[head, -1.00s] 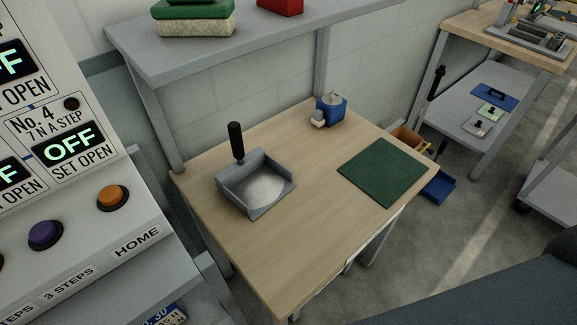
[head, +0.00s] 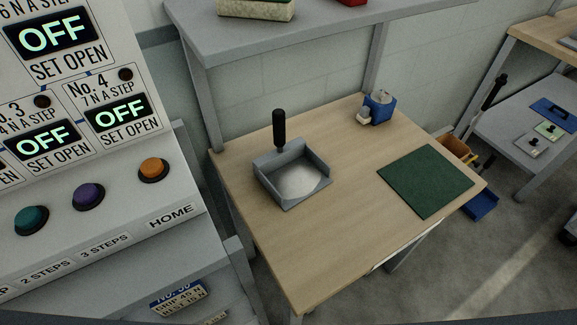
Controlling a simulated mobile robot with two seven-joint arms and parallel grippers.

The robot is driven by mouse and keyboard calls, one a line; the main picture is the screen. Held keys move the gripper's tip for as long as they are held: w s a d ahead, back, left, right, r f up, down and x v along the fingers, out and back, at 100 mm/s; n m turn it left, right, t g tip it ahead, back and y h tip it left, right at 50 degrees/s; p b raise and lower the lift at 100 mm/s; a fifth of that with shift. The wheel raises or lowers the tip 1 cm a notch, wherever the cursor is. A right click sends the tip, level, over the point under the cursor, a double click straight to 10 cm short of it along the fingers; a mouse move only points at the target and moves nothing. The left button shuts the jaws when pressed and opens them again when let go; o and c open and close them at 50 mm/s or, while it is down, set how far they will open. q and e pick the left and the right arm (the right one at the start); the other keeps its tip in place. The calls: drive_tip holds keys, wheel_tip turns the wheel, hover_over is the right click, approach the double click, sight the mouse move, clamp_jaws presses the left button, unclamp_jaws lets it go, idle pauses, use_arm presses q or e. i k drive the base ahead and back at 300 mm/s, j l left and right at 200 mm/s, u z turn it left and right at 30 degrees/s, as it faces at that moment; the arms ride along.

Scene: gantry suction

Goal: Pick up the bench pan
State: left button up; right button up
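The bench pan (head: 267,164) is a grey open-fronted dustpan with an upright black handle (head: 279,129). It sits on the wooden bench top (head: 330,235), toward the left back. A pale, whitish patch, perhaps powder, covers its floor. Neither of my grippers shows in the head view.
A green mat (head: 427,181) lies on the right of the bench, and a blue device (head: 378,107) stands at its back edge. A grey shelf (head: 300,32) overhangs the back. A control panel with coloured buttons (head: 88,196) stands close on the left. The bench front is clear.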

sight(292, 172)
drive_tip(key=l+z, duration=1)
drive_tip(key=j+u, duration=0.1)
drive_tip(key=u, duration=0.4)
drive_tip(key=i+u, duration=0.1)
drive_tip(key=u, duration=0.4)
drive_tip(key=i+j+u, duration=0.1)
drive_tip(key=u, duration=0.4)
